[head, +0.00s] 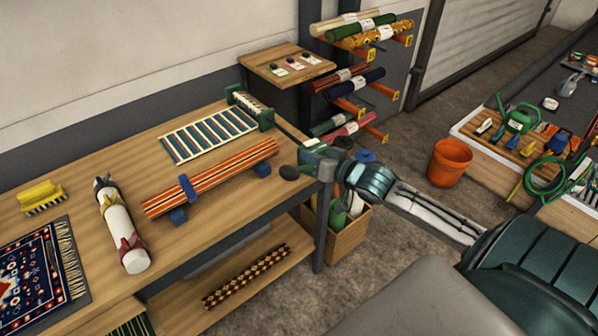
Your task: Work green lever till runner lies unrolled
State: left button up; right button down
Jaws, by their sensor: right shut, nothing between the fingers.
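A striped runner (208,135) in teal, white and dark bands lies partly flat on the workbench. Its far end meets a small roller stand with green ends (252,108), where some of it appears still wound. A wooden control board (268,60) behind the bench carries three small plates with dark knobs. The left plate (278,71) looks greenish; its lever is too small to read. My right gripper (290,173) is shut and empty at the bench's right edge, right of the orange striped roll and well short of the board. My left gripper is out of view.
An orange striped roll (220,174) rests in blue cradles on the bench. A strapped white roll (123,238), a yellow brush (40,196) and a patterned rug (35,275) lie left. A rack of rolls (365,85) stands behind; an orange bucket (450,163) is on the floor.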

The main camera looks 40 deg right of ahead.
aim_at(299, 168)
jog(key=shift+w+a+f+p, duration=0.1)
jog(key=shift+w+a+f, duration=0.25)
jog(key=shift+f, duration=0.35)
jog(key=shift+w+a+f+p, duration=0.1)
jog(key=shift+w+a+f, duration=0.3)
jog(key=shift+f, duration=0.35)
jog(key=shift+w+a+f+p, duration=0.1)
jog(key=shift+w+a+f, duration=0.25)
jog(key=shift+f, duration=0.35)
jog(key=shift+f, duration=0.1)
